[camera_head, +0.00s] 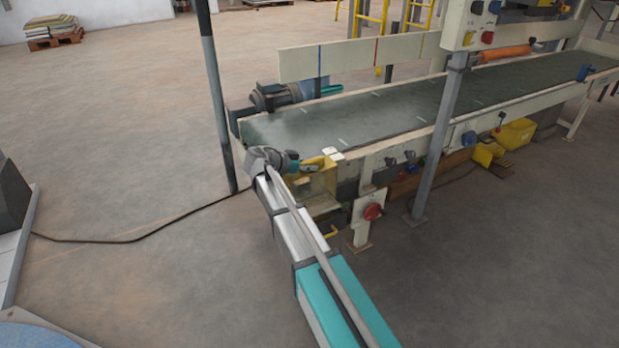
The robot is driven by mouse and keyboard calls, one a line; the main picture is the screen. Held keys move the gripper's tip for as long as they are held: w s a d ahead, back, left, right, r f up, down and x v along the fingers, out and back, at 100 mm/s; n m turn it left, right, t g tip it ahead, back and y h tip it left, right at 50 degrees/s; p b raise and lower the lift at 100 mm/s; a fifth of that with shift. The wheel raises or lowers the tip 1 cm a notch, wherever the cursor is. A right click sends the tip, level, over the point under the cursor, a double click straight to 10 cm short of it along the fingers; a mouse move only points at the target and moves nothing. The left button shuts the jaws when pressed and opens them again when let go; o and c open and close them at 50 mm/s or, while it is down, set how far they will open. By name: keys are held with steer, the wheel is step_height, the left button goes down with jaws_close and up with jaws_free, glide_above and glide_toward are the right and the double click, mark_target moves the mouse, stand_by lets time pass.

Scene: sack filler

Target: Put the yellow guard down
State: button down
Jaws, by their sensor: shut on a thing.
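My arm reaches from the bottom of the picture to the near left corner of the conveyor. At its end, my gripper (302,163) points right and is shut on the yellow guard (318,181). The guard is a small yellowish panel, with a brighter yellow part at its top by the gripper. It is beside the conveyor's near side frame, close to the belt's left end. The fingertips are small and partly hidden in this view. I cannot tell whether the guard touches the frame or what its lower edge rests on.
The long green conveyor belt (380,115) runs to the back right. A grey post (440,140) stands before it, and a dark pole (218,100) stands left of its end. A red switch (372,212) sits low in front. A cable (130,240) crosses the open floor left.

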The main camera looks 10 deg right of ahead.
mark_target(305, 173)
stand_by(0.3)
steer(key=shift+w+a+f+b, duration=0.2)
steer(key=shift+w+f+b, duration=0.2)
steer(key=shift+f+b, duration=0.2)
step_height(305, 173, down, 3)
steer(key=b, duration=0.3)
steer(key=shift+r, duration=0.1)
steer(key=shift+c, duration=2.2)
jaws_free()
steer(key=shift+s+a+r+p, duration=0.2)
steer(key=shift+a+r+p, duration=0.25)
steer(key=shift+a, duration=0.1)
steer(key=p+v, duration=0.4)
steer(key=v, duration=0.6)
steer(key=shift+a, duration=0.35)
